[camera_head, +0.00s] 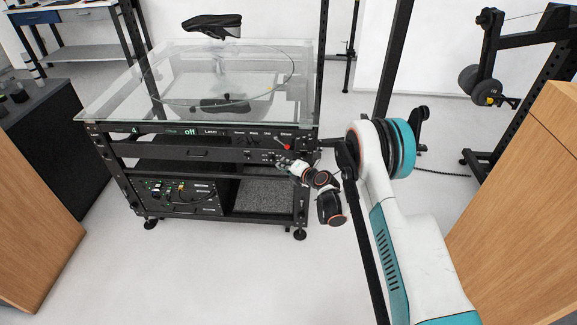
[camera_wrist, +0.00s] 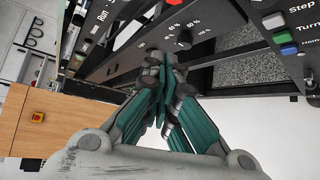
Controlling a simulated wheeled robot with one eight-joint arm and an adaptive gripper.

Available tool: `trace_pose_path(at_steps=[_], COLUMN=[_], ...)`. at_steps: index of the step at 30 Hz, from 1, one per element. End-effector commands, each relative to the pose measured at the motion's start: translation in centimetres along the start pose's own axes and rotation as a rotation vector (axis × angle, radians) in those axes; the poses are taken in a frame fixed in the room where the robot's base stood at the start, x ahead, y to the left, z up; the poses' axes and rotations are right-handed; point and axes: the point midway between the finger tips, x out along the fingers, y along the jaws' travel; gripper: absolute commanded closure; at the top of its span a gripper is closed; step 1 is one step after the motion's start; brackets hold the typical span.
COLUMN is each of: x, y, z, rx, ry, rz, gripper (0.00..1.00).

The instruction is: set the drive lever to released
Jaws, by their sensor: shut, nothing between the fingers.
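A small red lever (camera_head: 286,147) shows at the right end of the turntable's front panel in the head view; I take it for the drive lever. In the head view my gripper (camera_head: 281,161) is at the panel's right end, just below the lever. I cannot tell whether the fingertips touch anything.
A black dial (camera_wrist: 185,39) with percent marks is close to the fingertips. Green and blue buttons (camera_wrist: 281,37) lie to the right. The glass tabletop (camera_head: 120,95) carries a dark shoe-like object (camera_head: 212,24) above it. Wooden cabinets stand at both sides; the floor (camera_head: 215,270) in front is clear.

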Motion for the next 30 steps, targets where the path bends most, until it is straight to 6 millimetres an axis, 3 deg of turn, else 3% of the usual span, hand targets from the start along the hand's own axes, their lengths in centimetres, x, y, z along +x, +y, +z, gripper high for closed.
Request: trace_pose_path(at_steps=[10, 12, 18, 30], x=[7.0, 6.3, 5.6, 5.3], y=[-0.2, -0.2, -0.1, 0.1], z=[-0.1, 1.4, 3.3, 3.9], rx=[0.001, 0.003, 0.002, 0.002], ry=[0.000, -0.004, -0.003, -0.001], rz=[0.001, 0.000, 0.000, 0.001], gripper=[1.00, 1.00, 1.00, 1.00])
